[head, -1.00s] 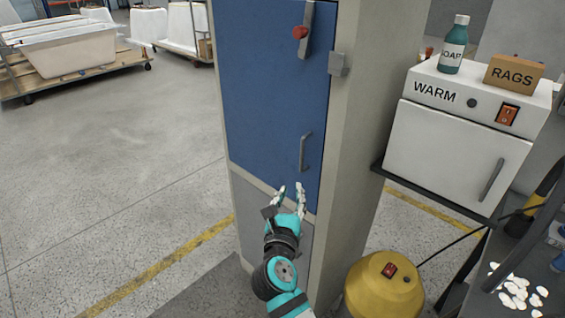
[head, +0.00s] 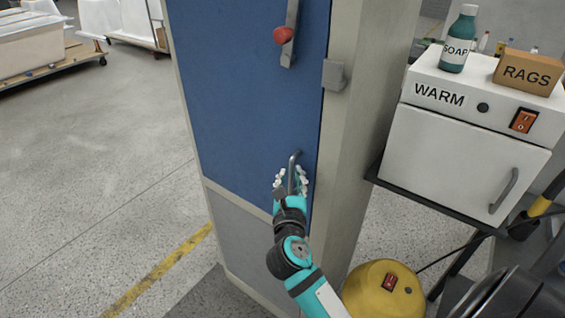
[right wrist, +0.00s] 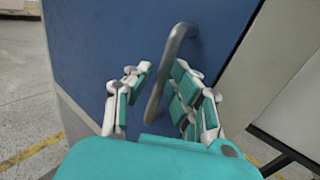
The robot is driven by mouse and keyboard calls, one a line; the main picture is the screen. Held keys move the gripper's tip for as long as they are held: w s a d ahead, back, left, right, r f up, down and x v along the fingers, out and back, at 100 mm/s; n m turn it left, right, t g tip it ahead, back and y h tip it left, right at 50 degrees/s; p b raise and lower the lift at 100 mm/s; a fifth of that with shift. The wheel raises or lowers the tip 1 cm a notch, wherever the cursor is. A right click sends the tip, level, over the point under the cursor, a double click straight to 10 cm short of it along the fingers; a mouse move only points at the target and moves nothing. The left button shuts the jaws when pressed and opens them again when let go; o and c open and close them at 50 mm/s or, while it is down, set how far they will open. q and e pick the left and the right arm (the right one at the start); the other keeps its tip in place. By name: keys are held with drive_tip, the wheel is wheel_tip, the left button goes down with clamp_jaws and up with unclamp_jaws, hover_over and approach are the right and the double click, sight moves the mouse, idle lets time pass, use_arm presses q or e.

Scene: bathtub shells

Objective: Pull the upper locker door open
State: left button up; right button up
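The upper locker door (head: 245,100) is blue and looks closed. A grey bar handle (head: 294,158) stands upright near its lower right; the right wrist view shows it as a curved bar (right wrist: 172,58) against the blue panel. My right gripper (head: 291,179) is at this handle, with its fingers on either side of the bar. In the right wrist view the fingers (right wrist: 158,88) are spread, with gaps visible between the left finger and the bar. Contact on the right side cannot be told. My left gripper is out of view.
A red knob (head: 283,36) sits on a grey bar higher on the door. A grey block (head: 334,75) is on the locker frame. A white warmer cabinet (head: 455,150) and a yellow canister (head: 377,290) stand to the right. The floor at left is open.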

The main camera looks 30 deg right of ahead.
drive_tip(key=shift+w+d, duration=0.25)
drive_tip(key=shift+w, duration=0.2)
drive_tip(key=shift+s+r, duration=0.15)
drive_tip(key=shift+s, duration=0.05)
clamp_jaws()
drive_tip(key=shift+w, duration=0.1)
